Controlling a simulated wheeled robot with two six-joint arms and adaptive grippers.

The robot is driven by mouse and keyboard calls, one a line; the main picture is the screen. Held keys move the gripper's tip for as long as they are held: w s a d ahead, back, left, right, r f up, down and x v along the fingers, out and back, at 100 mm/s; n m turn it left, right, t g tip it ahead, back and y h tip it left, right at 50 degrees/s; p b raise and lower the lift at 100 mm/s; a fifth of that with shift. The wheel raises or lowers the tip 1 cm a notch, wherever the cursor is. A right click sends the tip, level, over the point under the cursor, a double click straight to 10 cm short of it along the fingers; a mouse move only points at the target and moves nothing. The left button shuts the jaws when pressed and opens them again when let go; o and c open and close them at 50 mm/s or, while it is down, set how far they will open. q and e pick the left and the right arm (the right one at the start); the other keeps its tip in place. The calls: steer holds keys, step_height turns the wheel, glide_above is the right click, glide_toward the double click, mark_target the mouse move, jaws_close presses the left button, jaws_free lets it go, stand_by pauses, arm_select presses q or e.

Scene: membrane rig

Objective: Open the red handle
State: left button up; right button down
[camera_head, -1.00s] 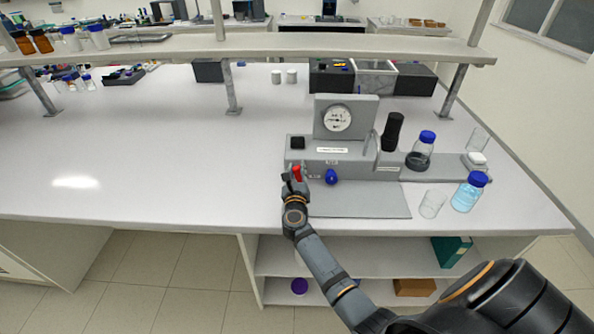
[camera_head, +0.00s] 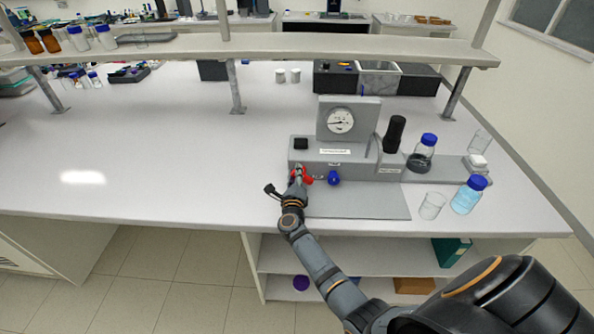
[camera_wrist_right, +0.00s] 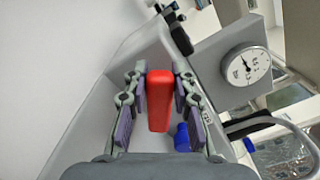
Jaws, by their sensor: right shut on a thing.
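The red handle (camera_head: 308,180) is on the left front of the grey membrane rig (camera_head: 345,160), beside a blue knob (camera_head: 334,178). My right gripper (camera_head: 298,177) is shut on the red handle, which is partly hidden by the fingers in the head view. In the right wrist view the red handle (camera_wrist_right: 159,102) lies between the two fingers of my right gripper (camera_wrist_right: 158,80), with the blue knob (camera_wrist_right: 182,138) just to its right. The handle shows turned sideways in the head view. My left gripper is not in view.
A gauge (camera_head: 341,121) and a black cylinder (camera_head: 394,134) stand on the rig. A bottle of dark contents (camera_head: 421,156), an empty beaker (camera_head: 432,206) and a blue-capped bottle (camera_head: 467,197) are to the right. The bench (camera_head: 170,150) to the left is clear.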

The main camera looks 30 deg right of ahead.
steer(key=n, duration=0.1)
steer(key=n+p, duration=0.1)
steer(key=n, duration=0.1)
steer(key=shift+w+a+f, duration=0.1)
steer(key=shift+a+f, duration=0.05)
steer(key=shift+f, duration=0.2)
steer(key=shift+f+n, duration=0.35)
steer(key=shift+n, duration=0.95)
steer(key=shift+a, duration=0.1)
steer(key=c, duration=1.1)
jaws_free()
steer(key=v, duration=1.2)
